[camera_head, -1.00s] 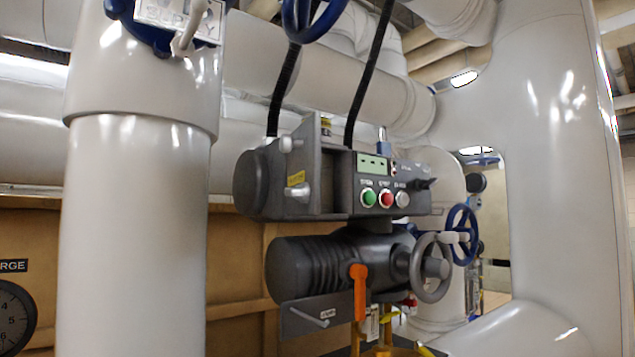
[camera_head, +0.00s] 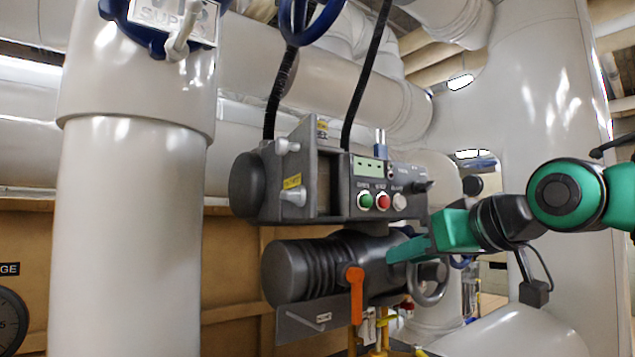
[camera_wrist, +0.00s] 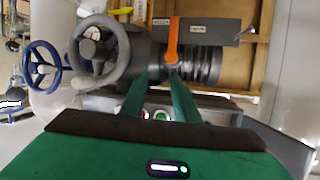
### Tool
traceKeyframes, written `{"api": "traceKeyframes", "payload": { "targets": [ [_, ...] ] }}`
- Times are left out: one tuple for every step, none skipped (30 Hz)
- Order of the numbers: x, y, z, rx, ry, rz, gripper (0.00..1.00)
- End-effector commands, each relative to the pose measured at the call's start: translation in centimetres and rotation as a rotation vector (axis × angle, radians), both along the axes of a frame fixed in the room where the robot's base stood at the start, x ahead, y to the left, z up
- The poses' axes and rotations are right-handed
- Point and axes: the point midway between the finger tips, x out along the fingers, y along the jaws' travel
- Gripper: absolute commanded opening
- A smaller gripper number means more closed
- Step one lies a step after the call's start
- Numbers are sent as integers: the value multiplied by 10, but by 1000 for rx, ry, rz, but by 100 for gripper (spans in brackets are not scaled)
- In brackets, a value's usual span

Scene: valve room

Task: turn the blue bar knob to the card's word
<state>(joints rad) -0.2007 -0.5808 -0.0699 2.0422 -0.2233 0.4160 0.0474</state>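A small blue upright piece (camera_head: 380,147), which looks like the blue bar knob, stands at the top edge of the dark grey control box (camera_head: 335,205) in the head view. Its markings are too small to read. I cannot make out a card with a legible word. My gripper (camera_head: 402,250) has green fingers and is in front of the round actuator body, below and right of the button panel. In the wrist view, which looks upside down, the two fingers of my gripper (camera_wrist: 160,80) are apart with nothing visibly held between them. The blue piece is not clearly visible there.
The panel has a green button (camera_head: 365,201), a red button (camera_head: 382,201) and a black selector (camera_head: 422,186). An orange lever (camera_head: 355,292) hangs below. A grey handwheel (camera_wrist: 98,50) and a blue handwheel (camera_wrist: 42,64) are close by. A thick white pipe (camera_head: 135,230) stands left.

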Motion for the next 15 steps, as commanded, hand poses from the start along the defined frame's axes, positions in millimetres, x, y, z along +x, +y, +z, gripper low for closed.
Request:
{"api": "traceKeyframes", "payload": {
  "targets": [
    [-8, 24, 35, 17, -79, 60, 28],
    [-13, 37, 52, 28, -119, 91, 28],
    [-20, 50, 73, 42, -167, 125, 28],
    [-26, 59, 85, 50, -196, 149, 28],
    [-31, 66, 97, 59, -224, 168, 28],
    [-37, 74, 109, 68, -251, 190, 28],
    [-41, 79, 117, 74, -269, 205, 28],
    [-44, 83, 123, 79, -283, 215, 28],
    [-47, 87, 129, 83, -296, 225, 28],
    [-48, 89, 132, 86, -303, 230, 28],
    [-48, 90, 134, 88, -308, 234, 28],
    [-47, 92, 135, 89, -311, 236, 28],
    [-45, 94, 136, 89, -312, 236, 28],
    [-42, 95, 136, 88, -311, 236, 28],
    [-38, 98, 135, 89, -310, 236, 28]
  ]
}}
